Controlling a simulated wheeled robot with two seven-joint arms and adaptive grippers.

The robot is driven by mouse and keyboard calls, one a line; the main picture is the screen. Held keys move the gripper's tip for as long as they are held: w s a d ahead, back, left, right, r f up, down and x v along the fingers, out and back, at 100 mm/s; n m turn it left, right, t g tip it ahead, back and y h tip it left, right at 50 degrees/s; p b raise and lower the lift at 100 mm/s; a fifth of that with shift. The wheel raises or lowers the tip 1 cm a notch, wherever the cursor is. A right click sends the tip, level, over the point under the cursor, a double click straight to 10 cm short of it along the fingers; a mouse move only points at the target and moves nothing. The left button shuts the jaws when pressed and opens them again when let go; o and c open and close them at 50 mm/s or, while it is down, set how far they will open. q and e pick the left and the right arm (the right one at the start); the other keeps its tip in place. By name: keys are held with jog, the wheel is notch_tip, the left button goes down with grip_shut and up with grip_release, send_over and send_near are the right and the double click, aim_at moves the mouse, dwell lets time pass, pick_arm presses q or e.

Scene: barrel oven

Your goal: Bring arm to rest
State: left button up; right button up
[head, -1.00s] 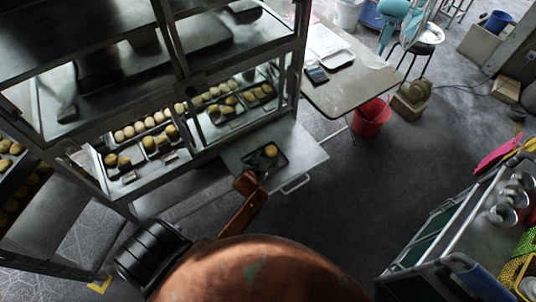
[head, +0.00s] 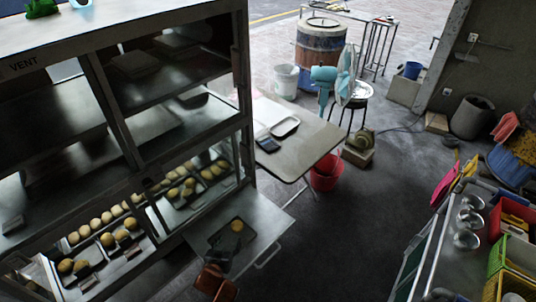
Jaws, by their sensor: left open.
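My left arm (head: 212,284) comes in at the bottom edge. Its dark gripper (head: 228,250) is open, small in the picture and low over the pulled-out metal shelf (head: 268,226), by the near side of a dark tray (head: 220,236). One yellow bun (head: 237,225) lies in that tray. The gripper appears apart from the bun, with nothing seen between its fingers. My right gripper is out of the picture.
A glass-fronted cabinet (head: 130,150) with trays of buns fills the left. A table (head: 300,150) stands behind the shelf, with a red bucket (head: 326,172) by it. A cart (head: 450,245) with metal bowls is at the right. The middle floor is clear.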

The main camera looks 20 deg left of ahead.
pick_arm(q)
jog(key=s+g, duration=0.1)
jog(key=s, duration=0.2)
jog(key=s+a+g, duration=0.1)
jog(key=s, duration=0.3)
jog(key=s+f+g, duration=0.1)
jog(key=s, duration=0.3)
jog(key=shift+a+m, duration=0.2)
jog(key=shift+m, duration=0.1)
jog(key=s+d+r+m+g+h, duration=0.2)
jog(key=s+g, duration=0.3)
jog(key=s, duration=1.1)
jog(key=s+d+f+g, duration=0.1)
jog(key=s+f, duration=0.1)
jog(key=f, duration=1.2)
jog(key=s+d+f, duration=0.1)
jog(key=f, duration=1.3)
jog(key=s+f+m+g, duration=0.1)
jog(key=s+f, duration=1.7)
jog(key=s, duration=0.3)
jog(key=shift+a+f, duration=0.15)
jog(key=shift+f, duration=0.15)
jog(key=shift+c, duration=0.6)
